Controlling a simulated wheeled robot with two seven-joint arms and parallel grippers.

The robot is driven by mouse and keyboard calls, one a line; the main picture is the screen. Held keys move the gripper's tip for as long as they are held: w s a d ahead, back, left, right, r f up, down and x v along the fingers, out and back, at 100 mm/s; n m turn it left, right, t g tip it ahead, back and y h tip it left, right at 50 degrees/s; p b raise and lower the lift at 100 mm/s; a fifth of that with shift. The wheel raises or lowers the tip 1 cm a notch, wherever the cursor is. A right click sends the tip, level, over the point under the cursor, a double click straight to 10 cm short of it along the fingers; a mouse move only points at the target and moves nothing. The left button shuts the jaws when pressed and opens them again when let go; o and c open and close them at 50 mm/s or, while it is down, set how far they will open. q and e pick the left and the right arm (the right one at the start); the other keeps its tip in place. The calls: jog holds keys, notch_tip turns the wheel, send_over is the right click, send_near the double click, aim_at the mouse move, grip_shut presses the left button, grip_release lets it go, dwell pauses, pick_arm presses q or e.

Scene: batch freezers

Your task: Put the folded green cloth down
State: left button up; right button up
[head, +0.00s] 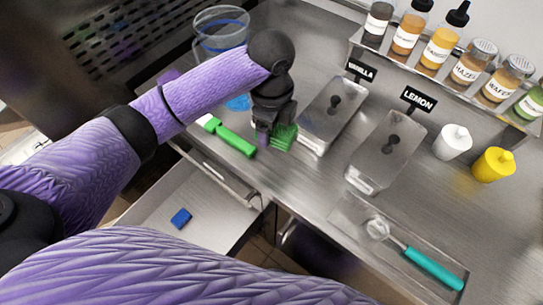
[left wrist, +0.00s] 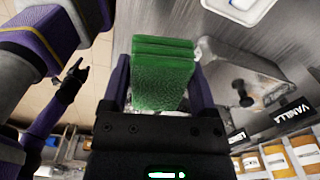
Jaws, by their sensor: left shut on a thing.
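The folded green cloth (left wrist: 162,75) fills the space between the fingers of my left gripper (left wrist: 160,85) in the left wrist view. In the head view the cloth (head: 284,137) shows below the dark wrist, over the steel counter near the vanilla container. My left gripper (head: 268,132) is shut on it. I cannot tell whether the cloth touches the counter.
A green-handled tool (head: 232,139) lies left of the cloth. The vanilla container (head: 335,112) and lemon container (head: 385,155) stand to the right. A clear jug (head: 221,28) stands behind.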

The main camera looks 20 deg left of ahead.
aim_at(272, 161)
pick_arm(q)
jog(key=shift+f+m, duration=0.15)
jog(key=shift+m, duration=0.95)
notch_tip(272, 161, down, 11)
jog(key=b, duration=0.3)
jog(key=shift+r, duration=0.3)
jog(key=shift+f, duration=0.1)
jog(key=o, duration=1.1)
notch_tip(272, 161, up, 12)
jog(key=p, duration=0.3)
jog(key=shift+f+p, duration=0.25)
jog(key=shift+p, duration=0.1)
jog(key=shift+r, duration=0.4)
